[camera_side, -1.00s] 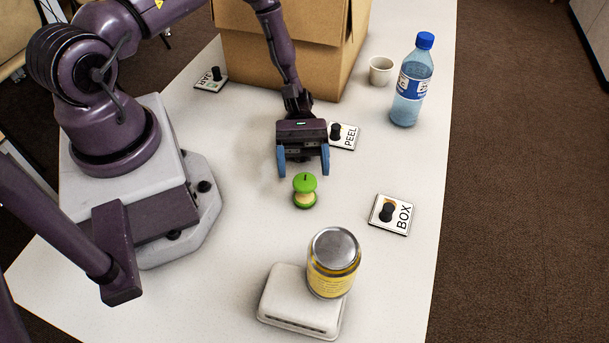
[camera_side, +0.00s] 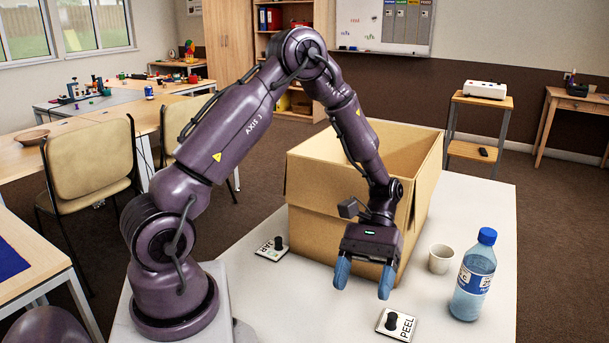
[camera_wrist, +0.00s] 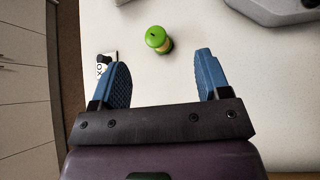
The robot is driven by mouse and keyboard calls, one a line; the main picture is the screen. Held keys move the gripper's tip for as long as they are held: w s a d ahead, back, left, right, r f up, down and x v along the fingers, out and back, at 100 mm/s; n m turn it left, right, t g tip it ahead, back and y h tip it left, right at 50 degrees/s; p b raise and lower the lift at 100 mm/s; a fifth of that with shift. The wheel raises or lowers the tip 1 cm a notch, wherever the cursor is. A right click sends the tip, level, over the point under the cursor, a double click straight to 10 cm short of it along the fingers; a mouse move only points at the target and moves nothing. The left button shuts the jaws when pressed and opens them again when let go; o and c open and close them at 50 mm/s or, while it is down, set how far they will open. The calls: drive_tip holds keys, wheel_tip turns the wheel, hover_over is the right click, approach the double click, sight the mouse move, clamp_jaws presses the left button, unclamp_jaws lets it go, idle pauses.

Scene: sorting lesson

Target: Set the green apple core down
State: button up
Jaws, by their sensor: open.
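The green apple core (camera_wrist: 158,42) shows in the wrist view on the white table (camera_wrist: 240,100), apart from the fingers and beyond their tips. It is green with a paler middle. The side view's lower edge leaves it out. My gripper (camera_side: 362,290) is above the table in front of the cardboard box in the side view, its two blue fingers spread with nothing between them. In the wrist view my gripper (camera_wrist: 162,62) shows both fingers wide apart.
An open cardboard box (camera_side: 330,220) stands behind my gripper. A white cup (camera_side: 441,259) and a water bottle (camera_side: 474,278) stand to the right. JAR (camera_side: 272,248) and PEEL (camera_side: 397,324) signs lie on the table. The BOX sign (camera_wrist: 104,63) is partly behind a finger.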

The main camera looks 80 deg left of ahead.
drive_tip(key=s+r+m+t+y, duration=0.4)
drive_tip(key=s+r+t, duration=0.1)
drive_tip(key=r, duration=0.5)
drive_tip(key=s+r+m+t+y, duration=0.4)
drive_tip(key=r+t, duration=0.3)
drive_tip(key=r, duration=0.3)
drive_tip(key=shift+s+a+r+y, duration=0.3)
drive_tip(key=shift+s+a, duration=0.1)
drive_tip(key=shift+a, duration=0.05)
